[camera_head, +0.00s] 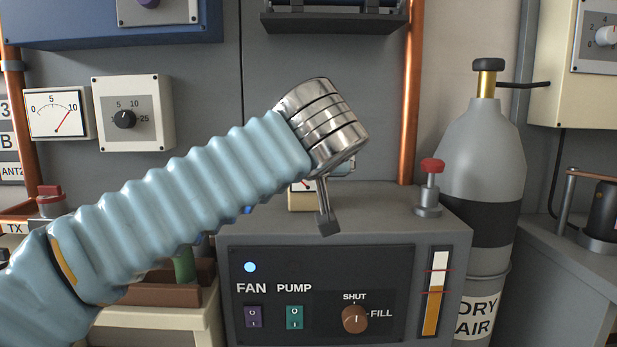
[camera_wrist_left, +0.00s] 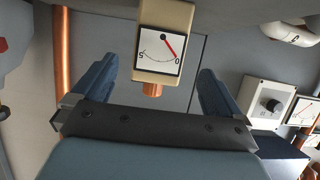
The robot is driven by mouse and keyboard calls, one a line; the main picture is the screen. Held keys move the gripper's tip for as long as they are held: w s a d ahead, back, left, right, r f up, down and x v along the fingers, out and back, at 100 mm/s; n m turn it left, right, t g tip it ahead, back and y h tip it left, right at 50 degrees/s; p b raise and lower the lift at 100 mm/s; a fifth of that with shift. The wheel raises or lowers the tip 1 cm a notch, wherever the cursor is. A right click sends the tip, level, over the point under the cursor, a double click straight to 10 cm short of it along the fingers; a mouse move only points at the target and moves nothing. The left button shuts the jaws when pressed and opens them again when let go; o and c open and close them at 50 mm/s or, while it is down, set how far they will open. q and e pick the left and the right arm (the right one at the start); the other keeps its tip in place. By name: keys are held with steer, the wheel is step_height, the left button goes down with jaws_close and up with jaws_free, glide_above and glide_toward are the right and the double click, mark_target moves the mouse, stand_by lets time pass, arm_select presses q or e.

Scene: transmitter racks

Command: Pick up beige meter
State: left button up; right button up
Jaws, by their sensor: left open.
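A small beige meter (camera_head: 301,202) stands on top of the grey fan and pump cabinet, mostly hidden behind my left gripper in the head view. In the left wrist view the beige meter (camera_wrist_left: 160,75) shows upside down, with a white dial, a red needle and a copper-coloured stub. My left gripper (camera_head: 327,220) is above the cabinet top in front of the meter. In the wrist view its blue fingers are spread, one to each side of the meter, with nothing held between them. Contact is not visible. My right gripper is not in view.
The grey cabinet (camera_head: 230,240) carries a red-topped valve (camera_head: 430,188) at its right. A grey gas cylinder (camera_head: 485,150) stands beyond it. A copper pipe (camera_head: 411,90) runs up behind. Another meter (camera_head: 57,113) and a knob box (camera_head: 133,112) are on the left wall.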

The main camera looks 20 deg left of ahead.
mark_target(302, 196)
arm_select(q)
steer(key=p+x, duration=0.1)
steer(key=x, duration=0.8)
steer(key=shift+w, duration=0.2)
steer(key=shift+r, duration=0.1)
steer(key=c, duration=1.4)
